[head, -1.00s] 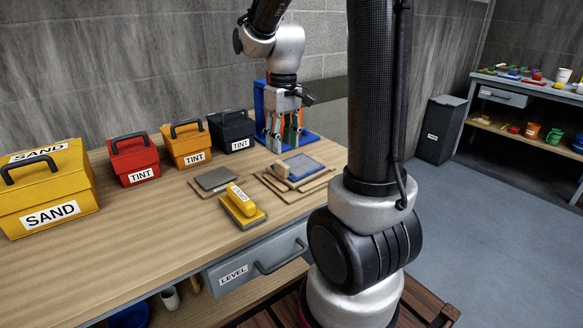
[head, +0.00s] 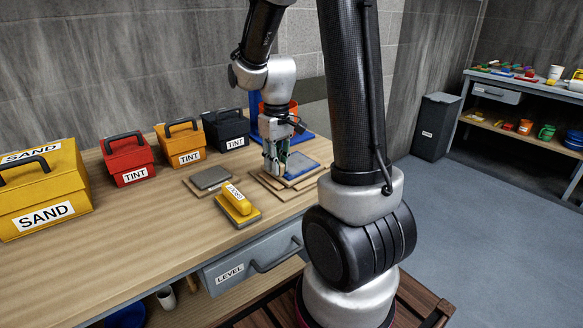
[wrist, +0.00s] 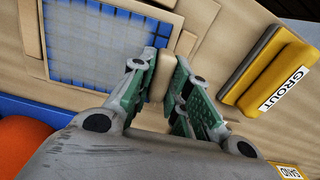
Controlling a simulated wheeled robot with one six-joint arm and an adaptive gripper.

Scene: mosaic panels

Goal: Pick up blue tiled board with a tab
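The blue tiled board (head: 301,163) lies on a stack of thin wooden boards at the right of the workbench. In the wrist view the blue tiled board (wrist: 100,40) shows a blue gridded face in a pale frame, and its light wooden tab (wrist: 158,78) stands at its right edge. My gripper (head: 276,170) is lowered at the tab's end of the board. In the wrist view my gripper (wrist: 167,66) is open, with one green-padded finger on each side of the tab. A gap shows on the tab's right; contact on the left is unclear.
A yellow grout float (head: 237,205) and a grey slab (head: 210,178) lie close by on the left. Dark, orange and red tint boxes (head: 128,160) and a yellow sand box (head: 42,195) stand farther left. An orange bucket (head: 293,108) is behind my gripper.

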